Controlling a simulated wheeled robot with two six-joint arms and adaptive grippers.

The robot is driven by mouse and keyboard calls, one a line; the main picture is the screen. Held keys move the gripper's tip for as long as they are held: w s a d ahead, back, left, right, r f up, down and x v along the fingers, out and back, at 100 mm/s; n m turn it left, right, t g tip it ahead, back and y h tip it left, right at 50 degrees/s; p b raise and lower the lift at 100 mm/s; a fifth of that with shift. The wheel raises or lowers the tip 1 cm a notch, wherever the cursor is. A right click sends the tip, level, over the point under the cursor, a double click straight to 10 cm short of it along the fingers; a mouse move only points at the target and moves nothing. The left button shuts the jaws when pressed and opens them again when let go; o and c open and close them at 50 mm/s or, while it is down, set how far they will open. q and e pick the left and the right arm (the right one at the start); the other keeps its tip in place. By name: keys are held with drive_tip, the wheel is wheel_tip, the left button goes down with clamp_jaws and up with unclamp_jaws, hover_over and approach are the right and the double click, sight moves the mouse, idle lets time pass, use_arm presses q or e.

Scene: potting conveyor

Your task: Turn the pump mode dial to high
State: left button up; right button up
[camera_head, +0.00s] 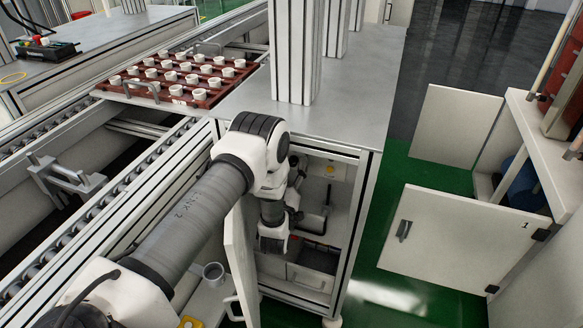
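My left arm reaches from the lower left over to the open cabinet (349,220) under the grey worktop. My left gripper (296,192) is small, dark and partly hidden by my own wrist, at the cabinet opening. Its fingers are too small and covered to tell whether they are open or shut. No pump mode dial can be made out clearly. A small yellow spot (331,169) shows on a pale panel at the top inside the cabinet, right of the gripper; I cannot tell what it is. My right gripper is not in view.
The cabinet door (240,262) stands open beside my wrist. Inside are a dark box and a lower drawer (309,277). A red tray (117,93) of white pots sits on the conveyor. Another open door (455,236) is at right, with green floor between.

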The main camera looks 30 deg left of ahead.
use_arm(q)
wheel_tip(320, 180, up, 10)
idle(0.4)
drive_tip(key=shift+d+f, duration=0.1)
